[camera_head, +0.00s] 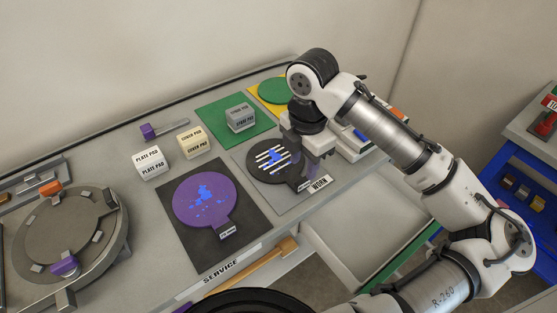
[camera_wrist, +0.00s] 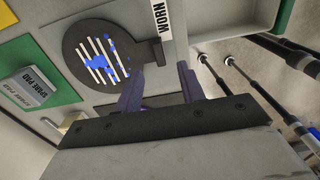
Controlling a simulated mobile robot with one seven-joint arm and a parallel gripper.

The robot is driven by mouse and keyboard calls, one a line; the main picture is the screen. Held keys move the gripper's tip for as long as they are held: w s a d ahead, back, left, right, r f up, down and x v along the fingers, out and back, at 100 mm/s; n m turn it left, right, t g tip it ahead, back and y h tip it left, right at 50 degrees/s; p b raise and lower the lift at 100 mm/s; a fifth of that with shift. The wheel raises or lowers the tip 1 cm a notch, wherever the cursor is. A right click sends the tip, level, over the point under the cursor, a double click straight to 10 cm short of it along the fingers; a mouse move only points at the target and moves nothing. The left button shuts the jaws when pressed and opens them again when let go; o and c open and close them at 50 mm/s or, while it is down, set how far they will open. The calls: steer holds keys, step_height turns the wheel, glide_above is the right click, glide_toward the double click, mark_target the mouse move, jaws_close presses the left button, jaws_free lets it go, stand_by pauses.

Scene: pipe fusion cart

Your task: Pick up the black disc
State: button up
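The black disc (camera_head: 262,172) lies flat on a grey square mat (camera_head: 275,206). White stripes and blue marks cover its middle. In the wrist view the black disc (camera_wrist: 75,58) is at upper left, its short tab (camera_wrist: 146,52) pointing right towards a "WORN" label (camera_wrist: 162,18). My gripper (camera_head: 303,183) is over the right side of the disc, near the tab, pointing down. In the wrist view my gripper (camera_wrist: 161,80) shows two fingers apart, with nothing between them. Whether the fingertips touch the tab cannot be told.
A purple disc (camera_head: 190,208) lies on a dark mat to the left. A grey pad block (camera_head: 240,119) sits on a green mat behind. Two pale pad blocks (camera_head: 149,163) (camera_head: 192,143) stand left. An open drawer (camera_head: 350,235) is in front. A round plate fixture (camera_head: 62,225) is far left.

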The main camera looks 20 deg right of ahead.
mark_target(302, 180)
steer(key=shift+w+d+f+p, duration=0.1)
steer(key=shift+f+p, duration=0.85)
steer(key=shift+f, duration=2.25)
jaws_close()
